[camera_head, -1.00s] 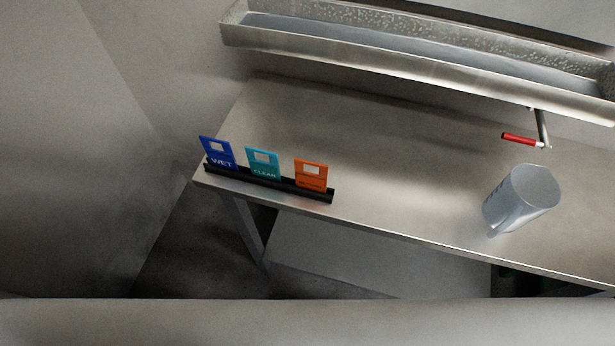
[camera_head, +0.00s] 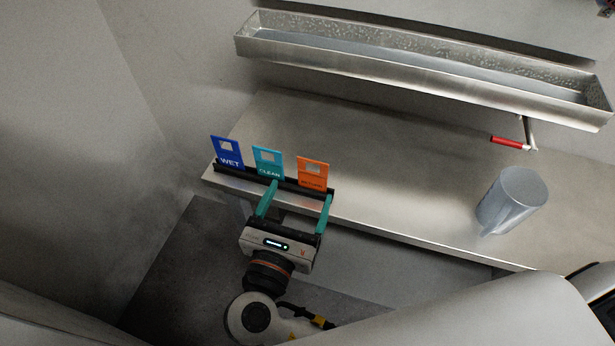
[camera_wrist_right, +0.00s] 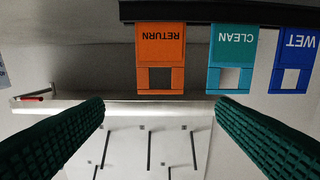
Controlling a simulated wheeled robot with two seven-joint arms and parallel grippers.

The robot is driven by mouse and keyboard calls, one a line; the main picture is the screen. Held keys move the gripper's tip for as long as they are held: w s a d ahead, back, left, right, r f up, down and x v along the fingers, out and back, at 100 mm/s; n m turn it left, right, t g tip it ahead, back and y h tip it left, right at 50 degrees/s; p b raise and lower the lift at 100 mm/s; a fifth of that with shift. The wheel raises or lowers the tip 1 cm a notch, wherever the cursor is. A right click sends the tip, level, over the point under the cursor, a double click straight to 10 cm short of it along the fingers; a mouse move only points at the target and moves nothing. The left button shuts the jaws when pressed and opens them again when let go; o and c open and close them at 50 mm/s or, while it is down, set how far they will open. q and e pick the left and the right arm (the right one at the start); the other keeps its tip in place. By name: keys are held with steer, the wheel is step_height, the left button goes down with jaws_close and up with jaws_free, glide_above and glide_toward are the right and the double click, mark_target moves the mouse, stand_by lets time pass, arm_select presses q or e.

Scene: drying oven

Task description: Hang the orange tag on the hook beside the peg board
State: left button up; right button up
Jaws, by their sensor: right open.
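The orange tag (camera_head: 312,173) stands upright in a black rack (camera_head: 235,173) on the metal bench, right of the teal and blue tags. In the right wrist view the orange tag (camera_wrist_right: 160,45) appears upside down, reading RETURN, with a square hole. My right gripper (camera_head: 301,191) is open and empty at the bench's front edge, its fingers spread in front of the orange tag and the teal tag's side. A white panel (camera_wrist_right: 130,150) with dark peg-like bars shows low in the wrist view; it may be the peg board. I cannot make out the hook. My left gripper is out of view.
The teal CLEAN tag (camera_head: 268,160) and blue WET tag (camera_head: 228,153) share the rack. A grey jug (camera_head: 512,200) stands on the bench's right. A red-handled lever (camera_head: 508,142) hangs below the metal trough (camera_head: 420,85). The bench middle is clear.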

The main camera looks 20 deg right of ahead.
mark_target(313, 162)
steer(key=p+x, duration=0.1)
steer(key=x, duration=1)
steer(key=shift+s+r, duration=0.15)
steer(key=c, duration=1.3)
